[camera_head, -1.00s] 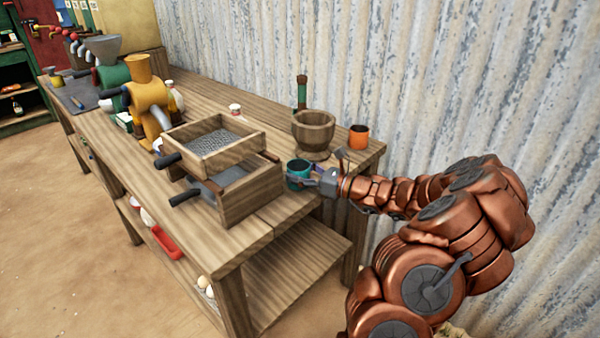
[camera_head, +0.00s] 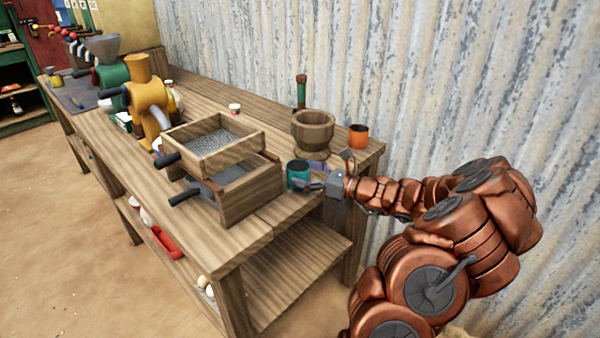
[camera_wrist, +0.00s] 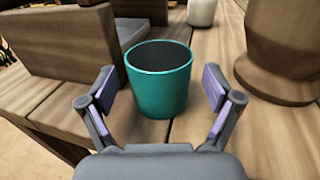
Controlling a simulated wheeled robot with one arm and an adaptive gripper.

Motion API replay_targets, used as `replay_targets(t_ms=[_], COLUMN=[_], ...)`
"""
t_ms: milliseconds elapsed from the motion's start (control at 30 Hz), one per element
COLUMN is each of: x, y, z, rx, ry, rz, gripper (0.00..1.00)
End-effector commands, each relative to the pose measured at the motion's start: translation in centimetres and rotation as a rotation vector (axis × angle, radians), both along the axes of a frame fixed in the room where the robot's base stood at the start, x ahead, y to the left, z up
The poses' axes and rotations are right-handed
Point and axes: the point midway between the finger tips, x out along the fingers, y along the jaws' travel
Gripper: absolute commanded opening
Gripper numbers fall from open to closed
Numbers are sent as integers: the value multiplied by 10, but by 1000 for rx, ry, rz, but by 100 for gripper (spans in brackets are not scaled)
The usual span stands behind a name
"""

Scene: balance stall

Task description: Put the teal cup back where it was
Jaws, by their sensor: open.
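The teal cup (camera_head: 298,175) stands upright on the wooden bench, between the sieve boxes and the wooden mortar. It also shows in the wrist view (camera_wrist: 158,85), its open top dark inside. My gripper (camera_head: 314,183) is open, just to the right of the cup in the head view. In the wrist view my gripper (camera_wrist: 160,108) has its two fingers spread either side of the cup's near part, with gaps showing, and the cup reaches beyond the fingertips. The cup rests on the planks.
The wooden mortar (camera_head: 313,132) and an orange cup (camera_head: 358,136) stand behind my gripper. The stacked sieve boxes (camera_head: 252,192) are close on the cup's left. Bare bench top (camera_head: 283,212) lies in front of the cup. A corrugated wall (camera_head: 430,90) runs behind the bench.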

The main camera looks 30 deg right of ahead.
Motion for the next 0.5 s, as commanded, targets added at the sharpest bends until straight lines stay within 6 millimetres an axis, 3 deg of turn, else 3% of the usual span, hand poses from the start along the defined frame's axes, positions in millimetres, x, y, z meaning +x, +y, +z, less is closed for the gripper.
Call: replay_targets(t_ms=[500], x=[-71], y=[-39], z=[0], rx=[0], ry=[1], rz=[-4], gripper=[90])
